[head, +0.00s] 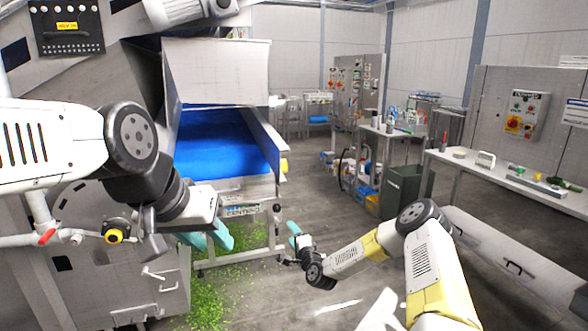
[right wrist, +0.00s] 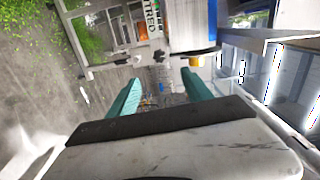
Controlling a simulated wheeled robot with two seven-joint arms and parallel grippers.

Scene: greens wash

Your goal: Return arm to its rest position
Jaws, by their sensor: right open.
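My left arm reaches in from the left in the head view. Its gripper (head: 208,240) has two teal fingers apart and nothing visible between them, in front of the machine's lower frame. My right arm, yellow and white, comes in from the lower right. Its gripper (head: 294,236) hangs over open floor near the middle, to the right of the machine's outlet. In the right wrist view my right gripper (right wrist: 161,92) has both teal fingers spread with nothing between them.
A large wash machine with a blue belt (head: 215,145) stands at left. Green leaf scraps (head: 235,290) lie on the floor below it. A long bench (head: 510,178) with small items runs along the right. A dark bin (head: 405,190) stands beyond my right arm. The central floor is clear.

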